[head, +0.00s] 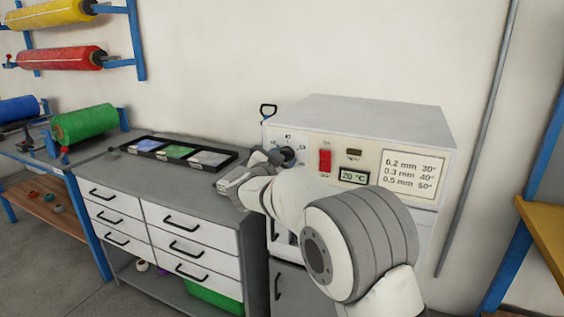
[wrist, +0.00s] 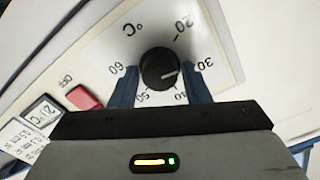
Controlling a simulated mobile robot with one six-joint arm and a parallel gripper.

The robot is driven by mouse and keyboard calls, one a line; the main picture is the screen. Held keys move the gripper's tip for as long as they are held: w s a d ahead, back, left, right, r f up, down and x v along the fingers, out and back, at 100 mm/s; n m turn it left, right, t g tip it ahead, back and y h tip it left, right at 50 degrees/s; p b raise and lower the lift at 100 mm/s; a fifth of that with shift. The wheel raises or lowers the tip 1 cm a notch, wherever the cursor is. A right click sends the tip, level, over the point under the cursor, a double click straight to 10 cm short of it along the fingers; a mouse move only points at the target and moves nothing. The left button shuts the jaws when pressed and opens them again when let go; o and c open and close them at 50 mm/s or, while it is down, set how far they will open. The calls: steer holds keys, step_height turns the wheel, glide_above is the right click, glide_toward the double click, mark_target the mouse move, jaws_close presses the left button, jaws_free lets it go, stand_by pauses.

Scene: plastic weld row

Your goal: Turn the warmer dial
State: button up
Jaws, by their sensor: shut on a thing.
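The warmer (head: 375,115) is a white box with a control panel on its front. The dial also shows in the head view (head: 288,154), partly behind my gripper. My gripper (wrist: 160,74) is shut on the dial, with one blue finger on each side of it. In the head view my gripper (head: 268,161) reaches the panel's left part.
A red switch (head: 325,160), a temperature display (head: 354,176) and a settings card (head: 412,175) with thickness and degree values are right of the dial. A black tray (head: 150,153) of sheets lies on the grey cabinet (head: 120,178). Coloured rolls (head: 60,60) hang at the left.

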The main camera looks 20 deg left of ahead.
steer(key=shift+f+m+b, duration=0.15)
steer(key=shift+m+b, duration=4.3)
steer(key=shift+m, duration=2.5)
steer(key=shift+f+m+b, duration=0.1)
steer(key=shift+m+b, duration=4.3)
steer(key=shift+m, duration=2.55)
steer(key=o, duration=1)
steer(key=shift+r, duration=0.1)
